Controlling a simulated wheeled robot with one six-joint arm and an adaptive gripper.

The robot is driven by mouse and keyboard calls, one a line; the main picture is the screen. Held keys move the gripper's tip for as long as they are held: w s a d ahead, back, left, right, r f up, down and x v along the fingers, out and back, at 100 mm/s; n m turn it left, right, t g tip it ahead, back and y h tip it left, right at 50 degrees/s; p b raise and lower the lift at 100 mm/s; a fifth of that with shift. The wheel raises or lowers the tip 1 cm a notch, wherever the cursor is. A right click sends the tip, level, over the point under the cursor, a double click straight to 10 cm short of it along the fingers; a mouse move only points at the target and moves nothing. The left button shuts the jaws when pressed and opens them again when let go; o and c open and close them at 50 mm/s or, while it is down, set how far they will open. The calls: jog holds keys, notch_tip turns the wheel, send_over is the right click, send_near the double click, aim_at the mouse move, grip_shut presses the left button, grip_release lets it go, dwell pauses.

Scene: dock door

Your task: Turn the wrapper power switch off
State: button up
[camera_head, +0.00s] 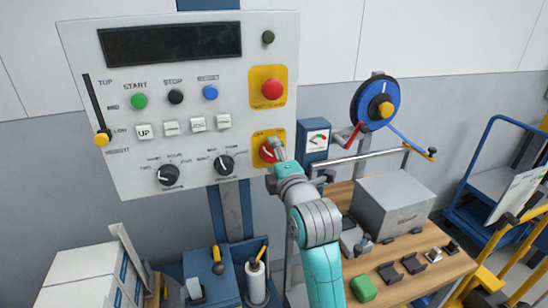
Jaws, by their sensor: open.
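The wrapper control panel (210,100) is a light grey box with a dark display at the top. The power switch (267,151) is a red rotary knob on a yellow plate at the panel's lower right, partly covered by my gripper. My gripper (276,147) is right at the switch, its fingertips over or beside the red knob. I cannot tell whether they touch it. The jaws are open. The knob's exact setting is hard to read because the gripper hides part of it and the label.
A red emergency button (272,89) sits above the switch, and two black dials (224,165) lie to its left. A workbench (420,268) with a grey box (392,205) stands at the right. A blue strap reel (375,101) is at the upper right.

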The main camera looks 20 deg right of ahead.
jog(key=s, duration=1.2)
jog(key=s+f+m+g, duration=0.1)
jog(key=s+f+m, duration=0.3)
jog(key=s+f, duration=0.55)
jog(key=s+f+m+g, duration=0.1)
jog(key=s+f+m, duration=0.45)
jog(key=f, duration=0.75)
jog(key=s+f+m, duration=0.2)
jog(key=s+m, duration=0.2)
jog(key=s, duration=0.9)
jog(key=s+f+m+g, duration=0.1)
jog(key=s+f+m, duration=0.2)
jog(key=s, duration=1)
jog(key=shift+s+f+m, duration=0.2)
jog(key=shift+s+m, duration=0.2)
jog(key=shift+m, duration=0.45)
